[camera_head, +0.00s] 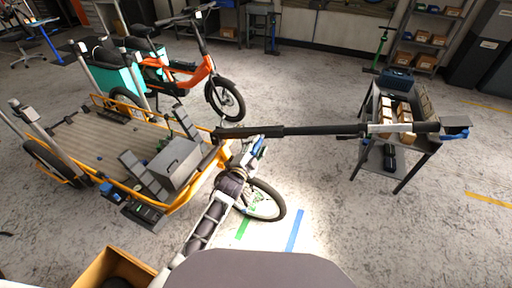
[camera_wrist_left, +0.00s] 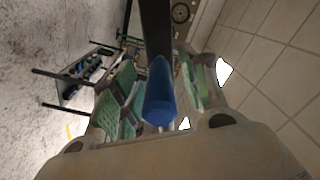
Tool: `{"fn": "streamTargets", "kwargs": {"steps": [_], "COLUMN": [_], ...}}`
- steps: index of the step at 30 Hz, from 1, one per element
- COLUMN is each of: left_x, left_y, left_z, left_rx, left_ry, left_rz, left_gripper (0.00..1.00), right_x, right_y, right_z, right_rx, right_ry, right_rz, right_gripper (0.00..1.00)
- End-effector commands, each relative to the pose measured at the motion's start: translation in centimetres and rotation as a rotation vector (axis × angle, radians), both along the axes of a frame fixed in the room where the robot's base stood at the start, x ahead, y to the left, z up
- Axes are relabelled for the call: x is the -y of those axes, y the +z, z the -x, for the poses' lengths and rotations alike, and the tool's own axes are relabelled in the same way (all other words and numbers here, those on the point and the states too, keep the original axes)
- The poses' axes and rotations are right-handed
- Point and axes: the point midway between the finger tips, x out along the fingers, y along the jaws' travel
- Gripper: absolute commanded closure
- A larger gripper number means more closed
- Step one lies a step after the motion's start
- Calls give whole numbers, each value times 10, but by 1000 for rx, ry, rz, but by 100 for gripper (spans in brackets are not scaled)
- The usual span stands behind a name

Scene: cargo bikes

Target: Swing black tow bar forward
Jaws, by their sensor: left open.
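The black tow bar (camera_head: 320,130) reaches from the front of the yellow-framed cargo trailer (camera_head: 180,208) to the right, roughly level, ending in a grey and blue coupling (camera_head: 455,128). My left arm comes up from below, and my left gripper (camera_head: 254,149) is just under the bar, near its trailer end. In the left wrist view my left gripper (camera_wrist_left: 158,100) is open, with green-padded fingers on either side of a blue round-ended grip (camera_wrist_left: 160,98) on a dark bar. I cannot tell whether the fingers touch it. My right gripper is not in view.
A grey cart (camera_head: 388,142) with boxes stands at the right, behind the bar's far part. An orange bike (camera_head: 202,75) stands behind the trailer. A cardboard box (camera_head: 105,265) is at the lower left. Open floor lies at the lower right, past green and blue tape.

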Motion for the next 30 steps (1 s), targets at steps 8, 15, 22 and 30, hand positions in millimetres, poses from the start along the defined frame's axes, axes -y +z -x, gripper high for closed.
{"fn": "streamTargets", "kwargs": {"steps": [8, 15, 22, 30], "left_x": [-3, -10, -17, -26], "left_y": [-1, -1, -1, -1], "left_z": [9, 27, 47, 70], "left_rx": [0, -1, -1, -2], "left_ry": [0, 0, 0, 0], "left_rz": [0, -1, -1, -1], "left_gripper": [56, 56, 56, 56], "right_x": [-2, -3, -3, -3], "right_y": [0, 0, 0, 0], "right_z": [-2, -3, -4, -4], "right_rx": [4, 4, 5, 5], "right_ry": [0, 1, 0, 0], "right_rz": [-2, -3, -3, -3], "right_gripper": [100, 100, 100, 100]}}
